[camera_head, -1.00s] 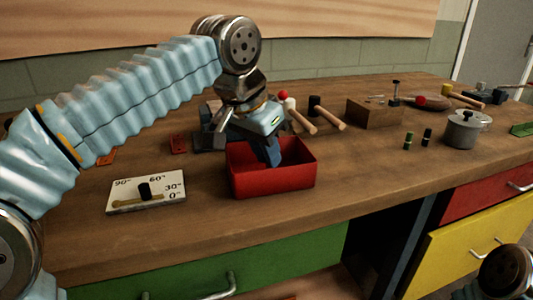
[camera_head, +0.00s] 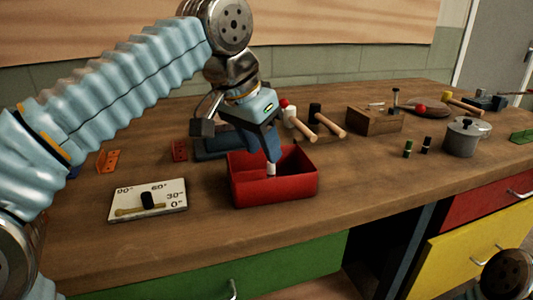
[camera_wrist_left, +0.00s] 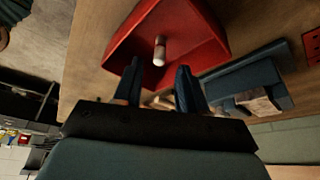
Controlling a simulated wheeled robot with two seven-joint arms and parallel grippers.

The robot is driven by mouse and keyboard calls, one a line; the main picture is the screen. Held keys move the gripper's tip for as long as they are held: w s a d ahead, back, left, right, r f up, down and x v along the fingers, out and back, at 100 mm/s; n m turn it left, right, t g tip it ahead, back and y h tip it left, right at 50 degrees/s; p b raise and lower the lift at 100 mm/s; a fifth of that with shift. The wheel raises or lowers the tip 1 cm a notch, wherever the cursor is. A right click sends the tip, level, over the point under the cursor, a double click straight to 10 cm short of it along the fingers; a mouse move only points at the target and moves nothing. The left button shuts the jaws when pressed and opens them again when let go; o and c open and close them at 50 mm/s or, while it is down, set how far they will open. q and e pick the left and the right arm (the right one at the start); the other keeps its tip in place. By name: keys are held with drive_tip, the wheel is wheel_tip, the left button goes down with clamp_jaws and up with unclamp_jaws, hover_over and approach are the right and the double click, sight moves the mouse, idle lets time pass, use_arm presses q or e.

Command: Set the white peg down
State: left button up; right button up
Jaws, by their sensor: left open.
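The white peg (camera_head: 271,168) is inside the red bin (camera_head: 274,190), just below my left gripper's fingertips. In the left wrist view the white peg (camera_wrist_left: 160,50) shows within the red bin (camera_wrist_left: 124,46), beyond and between the tips. It looks upright or nearly so, and its lower end is hard to see. My left gripper (camera_head: 272,156) points down over the bin. In the left wrist view its fingers (camera_wrist_left: 158,66) are spread apart, with a gap on both sides of the peg. My right gripper is not visible.
A dial plate (camera_head: 148,201) lies left of the bin. A blue-grey fixture (camera_head: 210,146) stands behind the bin. Hammers (camera_head: 328,124), a wooden block (camera_head: 374,121) and a metal pot (camera_head: 464,138) are to the right.

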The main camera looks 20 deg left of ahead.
use_arm(q)
drive_tip(key=p+v, duration=0.1)
drive_tip(key=v, duration=0.6)
drive_tip(key=shift+s+r+p, duration=0.15)
drive_tip(key=shift+r+p, duration=0.2)
drive_tip(key=shift+p, duration=0.05)
drive_tip(key=shift+f, duration=0.1)
